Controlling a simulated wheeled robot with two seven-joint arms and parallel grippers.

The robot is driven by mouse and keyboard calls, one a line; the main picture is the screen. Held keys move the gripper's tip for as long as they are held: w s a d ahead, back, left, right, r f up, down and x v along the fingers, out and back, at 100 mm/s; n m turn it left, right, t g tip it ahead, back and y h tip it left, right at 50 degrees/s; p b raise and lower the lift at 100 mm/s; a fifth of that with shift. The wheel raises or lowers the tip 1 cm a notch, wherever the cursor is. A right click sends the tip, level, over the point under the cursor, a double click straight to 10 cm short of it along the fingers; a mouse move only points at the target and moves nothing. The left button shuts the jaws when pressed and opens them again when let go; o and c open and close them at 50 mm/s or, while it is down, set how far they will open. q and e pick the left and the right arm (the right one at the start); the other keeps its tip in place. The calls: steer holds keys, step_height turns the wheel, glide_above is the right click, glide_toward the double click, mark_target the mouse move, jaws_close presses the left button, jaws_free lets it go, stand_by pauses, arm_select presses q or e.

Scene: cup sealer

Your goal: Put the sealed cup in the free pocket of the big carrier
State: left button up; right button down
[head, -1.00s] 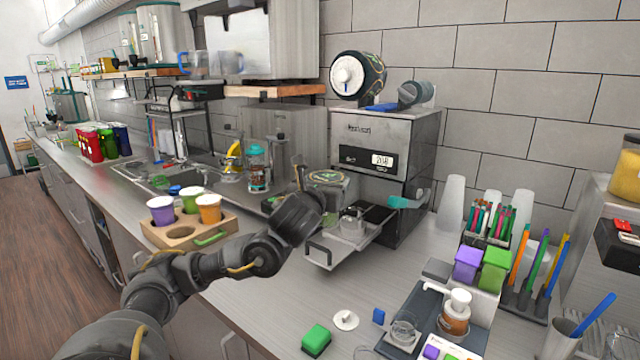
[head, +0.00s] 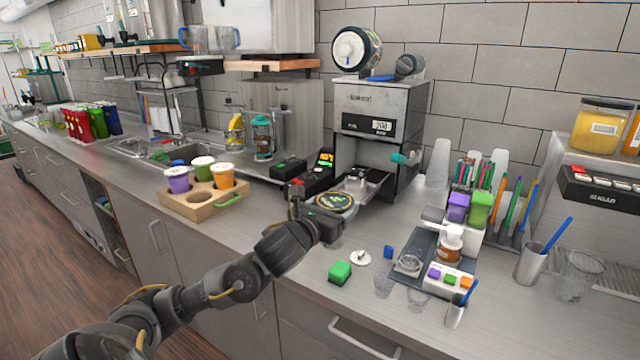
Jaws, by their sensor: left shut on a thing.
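My left gripper (head: 322,214) is shut on the sealed cup (head: 335,201), whose dark printed lid shows green and yellow. The cup is held above the counter in front of the sealing machine. Its clear body is mostly hidden behind the gripper. The big carrier (head: 183,213) is a wooden block with a green handle, on the counter to the left of the gripper. It holds a purple cup (head: 177,180), a green cup (head: 203,170) and an orange cup (head: 223,177). A round free pocket (head: 200,198) shows at its front. My right gripper is not in view.
The sealing machine (head: 379,110) stands behind the held cup, its tray (head: 362,184) pulled out. Black devices (head: 288,168) stand behind. The counter between carrier and gripper is mostly clear.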

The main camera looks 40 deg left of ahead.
arm_select(q)
steer(key=s+d+f+m+g+h, duration=0.2)
steer(key=s+d+f+m+h, duration=0.4)
steer(key=s+d+f+h, duration=0.5)
steer(key=s+d+f, duration=0.2)
steer(key=d+f, duration=0.2)
steer(key=d, duration=0.1)
steer(key=shift+d+m, duration=0.4)
